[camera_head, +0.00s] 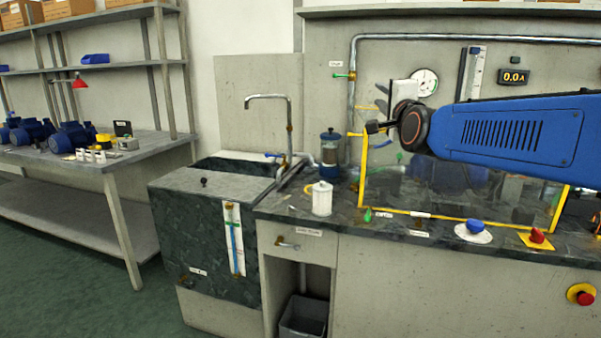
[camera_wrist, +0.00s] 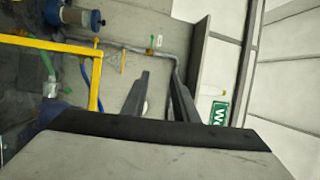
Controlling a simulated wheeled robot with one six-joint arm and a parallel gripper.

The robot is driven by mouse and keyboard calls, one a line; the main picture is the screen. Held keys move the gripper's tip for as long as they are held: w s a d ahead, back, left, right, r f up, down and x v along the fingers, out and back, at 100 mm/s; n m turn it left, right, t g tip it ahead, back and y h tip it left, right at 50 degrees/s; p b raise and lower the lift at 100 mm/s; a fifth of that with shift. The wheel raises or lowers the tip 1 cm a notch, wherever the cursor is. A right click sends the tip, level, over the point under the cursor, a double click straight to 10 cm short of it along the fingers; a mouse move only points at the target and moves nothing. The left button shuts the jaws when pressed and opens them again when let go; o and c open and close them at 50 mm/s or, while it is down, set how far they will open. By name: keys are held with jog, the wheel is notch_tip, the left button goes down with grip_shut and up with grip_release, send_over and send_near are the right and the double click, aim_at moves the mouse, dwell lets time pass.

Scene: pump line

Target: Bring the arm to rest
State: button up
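My blue arm (camera_head: 515,135) reaches in from the right in the head view, raised above the counter in front of the back panel. Its dark round wrist joint (camera_head: 412,126) is near the gauge. My gripper (camera_wrist: 158,90) shows in the wrist view as two dark fingers standing apart, with nothing between them but the panel and pipe behind. In the head view the gripper's fingers are hard to make out. The wrist view appears turned on its side.
Below the arm is a yellow-framed clear guard (camera_head: 362,180). A white canister (camera_head: 322,199) and a glass-bodied filter (camera_head: 330,150) stand left of it on the dark counter. A tall tap (camera_head: 270,97) rises by the sink. A blue knob (camera_head: 475,227) and red knob (camera_head: 537,236) sit in front.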

jog(key=s+d+f+n+g, duration=0.2)
jog(key=s+f+n+g, duration=0.3)
jog(key=s+f, duration=0.8)
jog(key=s+d+f+n+g+h, duration=0.1)
jog(key=s+d+f+n+g, duration=0.2)
jog(key=s+f, duration=1)
jog(key=s+d+f+n+g, duration=0.3)
jog(key=s+f+n+g, duration=0.4)
jog(key=s+f, duration=0.6)
jog(key=shift+s+f+n+h, duration=0.25)
jog(key=shift+f+n+h, duration=0.15)
jog(key=shift+f+n, duration=0.15)
